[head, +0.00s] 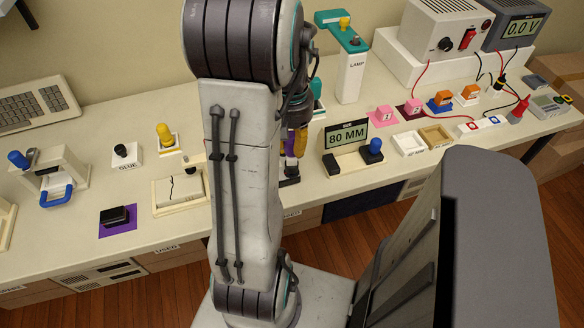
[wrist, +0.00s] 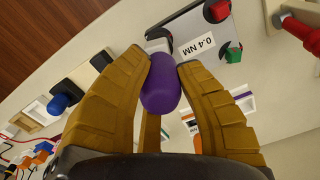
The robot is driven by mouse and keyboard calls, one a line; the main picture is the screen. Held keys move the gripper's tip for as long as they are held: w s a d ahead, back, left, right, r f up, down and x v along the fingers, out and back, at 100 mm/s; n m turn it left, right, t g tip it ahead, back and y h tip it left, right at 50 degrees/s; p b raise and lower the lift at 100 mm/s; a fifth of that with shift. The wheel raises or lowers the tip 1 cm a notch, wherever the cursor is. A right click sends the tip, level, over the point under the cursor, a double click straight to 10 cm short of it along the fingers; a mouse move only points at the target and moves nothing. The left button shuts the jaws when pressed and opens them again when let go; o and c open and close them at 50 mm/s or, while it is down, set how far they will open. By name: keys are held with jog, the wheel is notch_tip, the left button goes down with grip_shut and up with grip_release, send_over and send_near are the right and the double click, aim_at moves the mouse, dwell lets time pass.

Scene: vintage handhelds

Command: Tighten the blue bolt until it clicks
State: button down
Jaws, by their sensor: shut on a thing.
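My gripper (wrist: 166,62) is shut on a rounded purple handle (wrist: 160,92), which sits between its two gold fingers in the wrist view. A "0.4 NM" label (wrist: 196,47) lies on a grey plate just beyond the fingertips. Whether the handle's lower end touches anything is hidden. In the head view my arm hides most of the gripper; part of a gold finger shows right of the arm. I cannot make out a blue bolt for certain. A blue knob (head: 375,148) stands by the "80 MM" display (head: 347,133), and another blue knob (head: 18,158) is at far left.
A small green piece (wrist: 234,56) lies beside the label. A red-handled thing (wrist: 300,32) is at the wrist view's right edge. In the head view, a teal-topped lamp (head: 350,75) stands behind the display. Coloured blocks and cables crowd the right. A yellow knob (head: 165,134) stands left of my arm.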

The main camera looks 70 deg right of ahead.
jog(key=shift+f+b, duration=0.45)
jog(key=shift+f, duration=0.1)
jog(key=c, duration=0.9)
grip_release()
jog(key=shift+r, duration=0.15)
notch_tip(320, 180, up, 12)
jog(key=shift+f, duration=0.1)
